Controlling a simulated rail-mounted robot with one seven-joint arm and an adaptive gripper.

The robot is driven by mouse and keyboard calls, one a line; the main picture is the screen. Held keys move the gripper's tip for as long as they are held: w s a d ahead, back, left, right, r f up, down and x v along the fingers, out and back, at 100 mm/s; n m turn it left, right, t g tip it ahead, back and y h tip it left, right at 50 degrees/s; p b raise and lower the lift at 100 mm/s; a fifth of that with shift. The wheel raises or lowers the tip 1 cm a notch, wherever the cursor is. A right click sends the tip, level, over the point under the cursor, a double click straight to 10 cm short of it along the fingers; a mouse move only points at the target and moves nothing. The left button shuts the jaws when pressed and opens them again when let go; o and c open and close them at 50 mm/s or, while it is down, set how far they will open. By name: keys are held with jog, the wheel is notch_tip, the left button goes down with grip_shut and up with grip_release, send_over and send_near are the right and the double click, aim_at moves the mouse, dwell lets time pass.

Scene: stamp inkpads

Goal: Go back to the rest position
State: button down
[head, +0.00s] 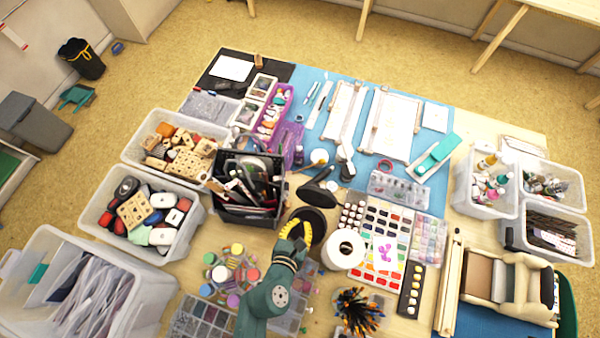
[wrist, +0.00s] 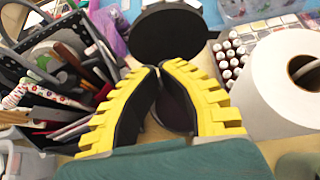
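My gripper (head: 303,225) is above the middle of the cluttered table, at the end of my teal arm. In the wrist view its two yellow toothed fingers with black inner pads (wrist: 160,68) come together almost tip to tip. I see nothing held between them, though a dark shape shows through the gap behind. Just beyond the fingertips is a round black disc (wrist: 168,35), part of a black item (head: 320,187) on the table. A white paper roll (head: 343,249) stands close to the right of my gripper; it also shows in the wrist view (wrist: 290,85).
A dark tool caddy (head: 250,213) full of pens and tools stands left of my gripper. Colour inkpads (head: 385,225) lie to the right. Jars (head: 232,272) and a pencil holder (head: 355,310) crowd the front. Clear bins (head: 105,225) line the left edge.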

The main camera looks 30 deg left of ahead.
jog(key=shift+s+r, duration=0.15)
jog(key=shift+r, duration=0.15)
jog(key=shift+d, duration=0.1)
